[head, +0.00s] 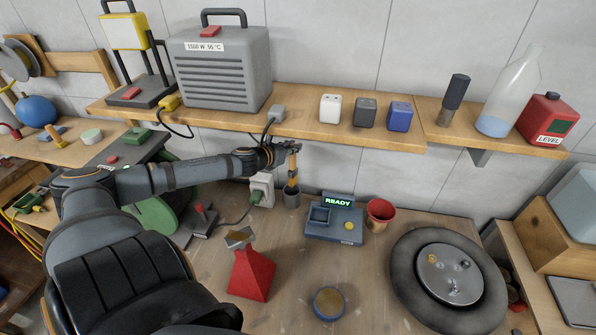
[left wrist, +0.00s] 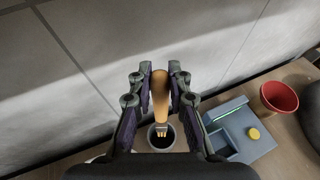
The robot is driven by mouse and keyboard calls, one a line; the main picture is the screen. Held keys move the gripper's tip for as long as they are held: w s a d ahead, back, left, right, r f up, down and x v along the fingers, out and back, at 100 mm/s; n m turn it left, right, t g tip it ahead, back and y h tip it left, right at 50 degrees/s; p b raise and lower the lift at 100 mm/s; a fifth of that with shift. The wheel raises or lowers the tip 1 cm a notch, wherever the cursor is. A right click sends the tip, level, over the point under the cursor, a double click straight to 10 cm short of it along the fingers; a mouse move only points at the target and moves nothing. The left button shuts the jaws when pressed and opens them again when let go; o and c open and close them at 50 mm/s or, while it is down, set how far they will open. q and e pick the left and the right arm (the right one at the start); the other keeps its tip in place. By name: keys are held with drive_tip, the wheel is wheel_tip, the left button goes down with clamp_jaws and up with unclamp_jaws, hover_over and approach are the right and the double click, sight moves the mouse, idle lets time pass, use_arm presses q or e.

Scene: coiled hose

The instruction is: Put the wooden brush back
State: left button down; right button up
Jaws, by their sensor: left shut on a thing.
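The wooden brush (head: 292,172) is upright in my left gripper (head: 290,150), just in front of the wall. In the left wrist view, the two fingers of the gripper (left wrist: 160,92) are closed on either side of the brush's tan handle (left wrist: 160,82). The brush's lower end (left wrist: 161,130) points down at the mouth of a small dark grey cup (head: 291,198). The cup also shows in the left wrist view (left wrist: 152,137). I cannot tell how far the tip is inside the cup. My right gripper is not in view.
A blue-grey device reading READY (head: 335,222) and a red cup (head: 380,213) stand right of the cup. A wall socket (head: 262,188) is close on the left. A wooden shelf (head: 300,133) overhangs behind.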

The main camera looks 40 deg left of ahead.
sight(290, 170)
use_arm(q)
drive_tip(key=f+b, duration=0.1)
drive_tip(key=s+f+b, duration=0.1)
drive_tip(key=f, duration=0.1)
drive_tip(key=f+b, duration=0.1)
drive_tip(key=shift+s+f, duration=0.25)
drive_tip(key=shift+f, duration=0.1)
drive_tip(key=shift+w+f, duration=0.1)
drive_tip(key=shift+f, duration=0.15)
drive_tip(key=shift+w+f, duration=0.15)
drive_tip(key=shift+w, duration=0.05)
wheel_tip(290, 170, down, 4)
drive_tip(key=shift+r+b, duration=0.2)
drive_tip(key=shift+b, duration=0.35)
drive_tip(key=shift+f, duration=0.4)
drive_tip(key=c, duration=1.3)
unclamp_jaws()
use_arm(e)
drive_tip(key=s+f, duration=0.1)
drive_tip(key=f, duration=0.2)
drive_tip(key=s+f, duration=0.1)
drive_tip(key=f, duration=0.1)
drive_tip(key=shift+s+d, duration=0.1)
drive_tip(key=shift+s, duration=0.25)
